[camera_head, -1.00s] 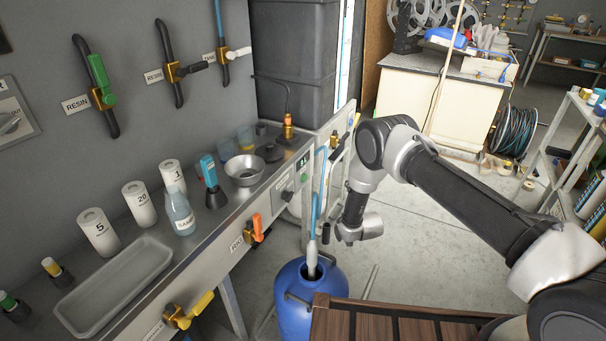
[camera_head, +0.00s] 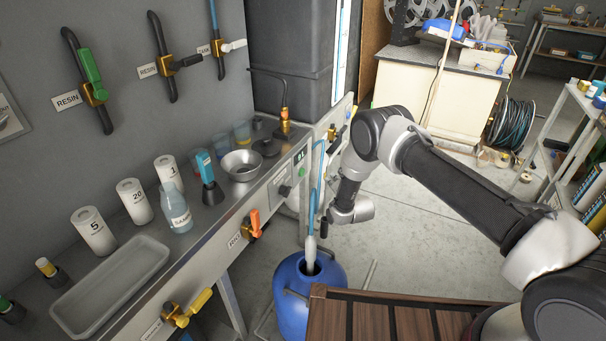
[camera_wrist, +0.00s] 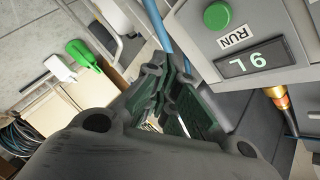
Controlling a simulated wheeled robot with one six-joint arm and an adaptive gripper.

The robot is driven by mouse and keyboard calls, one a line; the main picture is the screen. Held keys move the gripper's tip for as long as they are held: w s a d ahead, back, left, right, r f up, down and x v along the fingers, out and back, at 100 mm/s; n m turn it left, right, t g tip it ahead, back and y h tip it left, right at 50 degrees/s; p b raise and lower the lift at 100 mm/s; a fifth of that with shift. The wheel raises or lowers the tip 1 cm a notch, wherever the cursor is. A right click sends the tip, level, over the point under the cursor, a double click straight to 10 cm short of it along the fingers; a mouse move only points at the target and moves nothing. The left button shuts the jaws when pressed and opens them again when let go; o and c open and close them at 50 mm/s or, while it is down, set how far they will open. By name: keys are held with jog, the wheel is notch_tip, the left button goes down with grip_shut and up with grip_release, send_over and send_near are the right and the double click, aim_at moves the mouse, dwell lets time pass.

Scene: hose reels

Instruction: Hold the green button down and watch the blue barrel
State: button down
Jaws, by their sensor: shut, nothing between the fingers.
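The green button (camera_wrist: 216,15) sits on a grey panel above a RUN label in the wrist view. It is also small on the bench's front panel (camera_head: 301,172) in the head view. A dark display (camera_wrist: 250,58) with pale green characters is beside it. My gripper (camera_wrist: 172,92) is shut and empty, apart from the button; in the head view it (camera_head: 325,228) hangs right of the panel, above the barrel. The blue barrel (camera_head: 293,314) stands on the floor at the bench's end. A blue hose's pale nozzle (camera_head: 310,250) hangs at its open mouth; the liquid level inside is hidden.
The steel bench (camera_head: 182,268) on the left carries a tray, white containers, a sample bottle and a bowl. Orange (camera_head: 255,222) and yellow (camera_head: 201,301) valve handles stick out of its front. A brown slatted surface (camera_head: 329,320) is close to the barrel. Open floor lies behind my arm.

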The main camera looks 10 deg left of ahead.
aim_at(303, 172)
jog(key=w+a, duration=0.2)
jog(key=a, duration=0.5)
jog(key=shift+w+a, duration=0.35)
jog(key=shift+w, duration=0.05)
jog(key=shift+a, duration=0.15)
dwell(1.0)
jog(key=shift+w+a, duration=0.15)
jog(key=shift+a, duration=0.1)
jog(key=shift+w+a, duration=0.15)
jog(key=shift+a, duration=0.4)
dwell(5.0)
